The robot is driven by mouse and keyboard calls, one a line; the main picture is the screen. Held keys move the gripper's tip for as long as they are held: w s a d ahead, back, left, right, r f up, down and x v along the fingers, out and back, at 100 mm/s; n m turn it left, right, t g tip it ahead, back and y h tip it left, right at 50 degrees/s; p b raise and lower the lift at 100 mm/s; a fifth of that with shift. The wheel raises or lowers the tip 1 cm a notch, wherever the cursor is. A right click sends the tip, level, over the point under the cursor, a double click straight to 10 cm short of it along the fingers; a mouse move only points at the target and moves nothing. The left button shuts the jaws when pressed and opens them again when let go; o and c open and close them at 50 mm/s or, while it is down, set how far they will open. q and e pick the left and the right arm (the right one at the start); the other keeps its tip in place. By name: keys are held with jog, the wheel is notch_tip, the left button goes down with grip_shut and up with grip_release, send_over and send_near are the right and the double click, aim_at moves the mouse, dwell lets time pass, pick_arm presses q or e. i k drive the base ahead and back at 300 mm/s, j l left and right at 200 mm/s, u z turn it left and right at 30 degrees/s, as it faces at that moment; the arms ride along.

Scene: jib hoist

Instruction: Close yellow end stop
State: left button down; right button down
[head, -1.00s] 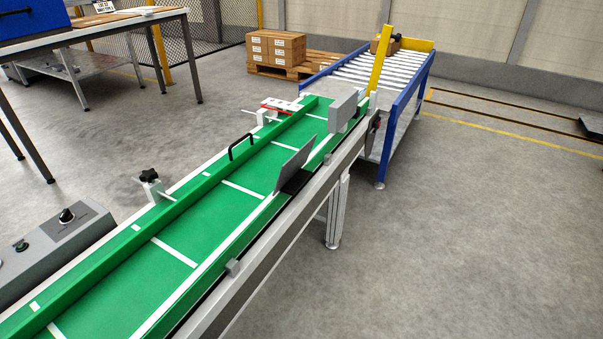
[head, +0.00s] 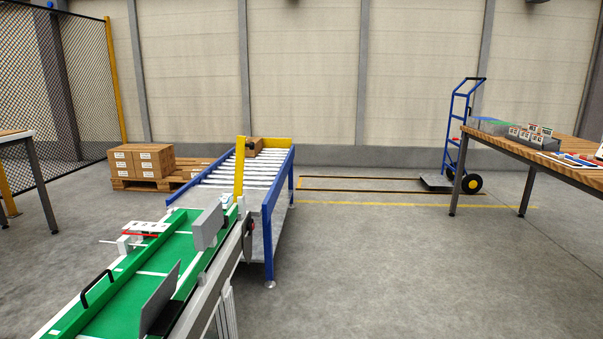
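The yellow end stop (head: 239,168) is a narrow yellow bar at the far end of the green conveyor (head: 118,313), where the conveyor meets the roller table. It stands upright, raised above the belt beside the right-hand rail. A dark pivot-like part (head: 250,226) shows on the conveyor's side below it. A grey box-like unit (head: 207,227) stands just in front of the bar. Neither of my grippers is in the head view.
A blue-framed roller table (head: 270,232) carries a brown box (head: 262,145) at its far end. Cartons (head: 140,160) stand on a pallet at the left. A blue hand truck (head: 457,135) and a wooden table (head: 540,145) stand at the right. The floor right of the conveyor is clear.

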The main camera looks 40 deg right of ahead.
aim_at(240, 141)
jog(key=z, duration=0.8)
jog(key=u, duration=0.25)
jog(key=i+l+u, duration=0.6)
jog(key=u, duration=0.15)
